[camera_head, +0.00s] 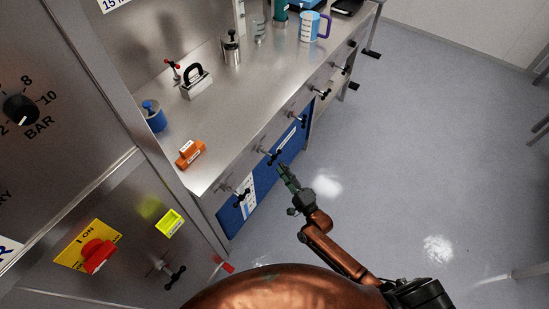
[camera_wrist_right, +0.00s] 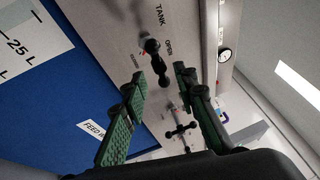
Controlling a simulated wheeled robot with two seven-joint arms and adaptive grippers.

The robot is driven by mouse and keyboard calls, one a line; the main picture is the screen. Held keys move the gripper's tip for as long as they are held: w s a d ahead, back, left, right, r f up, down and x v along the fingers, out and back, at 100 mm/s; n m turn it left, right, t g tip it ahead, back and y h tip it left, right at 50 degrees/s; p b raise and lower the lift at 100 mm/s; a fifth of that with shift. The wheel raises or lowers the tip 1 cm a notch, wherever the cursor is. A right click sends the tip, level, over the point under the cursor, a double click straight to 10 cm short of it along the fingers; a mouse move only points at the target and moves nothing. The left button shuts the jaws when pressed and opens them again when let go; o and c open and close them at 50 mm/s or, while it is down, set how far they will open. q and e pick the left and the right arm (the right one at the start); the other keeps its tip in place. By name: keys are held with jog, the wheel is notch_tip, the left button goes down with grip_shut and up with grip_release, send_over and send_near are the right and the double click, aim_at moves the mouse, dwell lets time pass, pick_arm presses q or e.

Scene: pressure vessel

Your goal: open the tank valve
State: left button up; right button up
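The tank valve (camera_head: 270,156) is a black bar handle on the steel front below the bench top, above the blue tank. In the right wrist view, the valve handle (camera_wrist_right: 157,62) lies beside the printed words TANK and OPEN, with a small red mark close by. My right gripper (camera_head: 285,172) is just right of this handle in the head view. In the wrist view my right gripper (camera_wrist_right: 159,75) has its green-padded fingers apart, with the handle ahead between the fingertips. Nothing is held. Contact with the handle is not visible. My left gripper is not in view.
Similar black valve handles (camera_head: 240,196) line the bench front on both sides; another handle (camera_wrist_right: 181,130) shows beyond the fingers. A round gauge (camera_wrist_right: 224,55) is right of them. An orange block (camera_head: 190,153) is on the bench top (camera_head: 216,127). The floor (camera_head: 430,140) at right is clear.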

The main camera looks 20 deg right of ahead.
aim_at(275, 156)
jog(key=x, duration=0.6)
jog(key=shift+w+a+b, duration=0.1)
jog(key=shift+w+b, duration=0.25)
jog(key=shift+w, duration=0.05)
jog(key=shift+c, duration=0.3)
grip_shut()
